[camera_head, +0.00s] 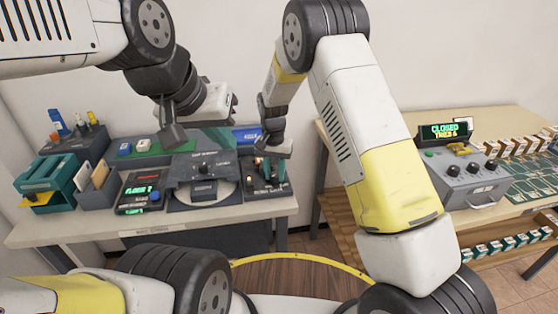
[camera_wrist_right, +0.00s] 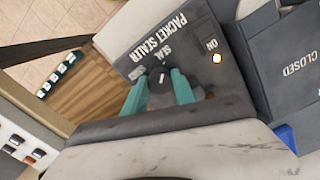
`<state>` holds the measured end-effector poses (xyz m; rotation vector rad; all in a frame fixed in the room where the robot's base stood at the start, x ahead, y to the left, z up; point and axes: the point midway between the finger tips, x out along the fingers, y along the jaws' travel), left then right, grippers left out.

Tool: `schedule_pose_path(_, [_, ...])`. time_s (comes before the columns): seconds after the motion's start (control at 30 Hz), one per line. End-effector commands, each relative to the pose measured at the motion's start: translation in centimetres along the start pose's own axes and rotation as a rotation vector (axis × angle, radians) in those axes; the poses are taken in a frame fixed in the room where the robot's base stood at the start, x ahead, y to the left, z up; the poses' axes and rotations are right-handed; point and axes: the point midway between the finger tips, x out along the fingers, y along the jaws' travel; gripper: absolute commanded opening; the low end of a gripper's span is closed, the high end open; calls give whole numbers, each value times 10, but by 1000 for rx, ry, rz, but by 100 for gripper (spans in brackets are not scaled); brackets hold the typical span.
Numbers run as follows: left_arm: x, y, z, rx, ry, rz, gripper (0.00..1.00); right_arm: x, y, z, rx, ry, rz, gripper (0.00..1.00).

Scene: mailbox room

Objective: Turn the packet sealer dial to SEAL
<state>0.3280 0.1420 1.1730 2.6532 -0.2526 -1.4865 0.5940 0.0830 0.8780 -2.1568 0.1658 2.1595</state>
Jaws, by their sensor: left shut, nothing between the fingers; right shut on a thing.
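The packet sealer (camera_head: 262,190) is a dark box at the right end of the left table. Its panel (camera_wrist_right: 150,45) carries the words PACKET SEALER, SEAL and ON in the right wrist view. A small lamp (camera_wrist_right: 216,58) glows by ON. My right gripper (camera_wrist_right: 160,92) has its teal fingers shut on the dark dial (camera_wrist_right: 161,99). A short white mark shows at the dial's edge, below the word SEAL; its exact setting is unclear. In the head view the right gripper (camera_head: 270,165) hides the dial. My left gripper (camera_head: 217,138) is shut and empty above the central device.
A dark device with a knob (camera_head: 204,168) stands left of the sealer, with a green-lit panel (camera_head: 138,194) further left. Teal holders (camera_head: 45,182) stand at the table's left end. A grey machine (camera_head: 468,180) with a CLOSED display is on the right table.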

Motion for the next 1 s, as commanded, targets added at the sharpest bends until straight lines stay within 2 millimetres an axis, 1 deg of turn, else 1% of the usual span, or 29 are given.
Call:
schedule_pose_path(0.07, [0,0,0,0,0,0,0,-1,0,-1,1,2,-1,0])
schedule_pose_path(0.1, [0,0,0,0,0,0,0,-1,0,-1,1,2,-1,40])
schedule_pose_path(0.17, [0,0,0,0,0,0,0,0,0,-1,1,1,-1,52])
schedule_pose_path(0.2, [0,0,0,0,0,0,0,0,0,0,1,1,-1,54])
schedule_pose_path(0.47, [0,0,0,0,0,0,0,0,0,0,0,0,-1,54])
schedule_pose_path(0.57, [0,0,0,0,0,0,0,-5,0,0,0,2,-2,54])
schedule_pose_path(0.67, [0,0,0,0,0,0,0,-19,-1,-1,0,3,-3,54])
schedule_pose_path(0.9, [0,0,0,0,0,0,0,-60,-1,-1,1,3,-3,54])
schedule_pose_path(1.0, [0,0,0,0,0,0,0,-71,0,-1,1,3,-2,54])
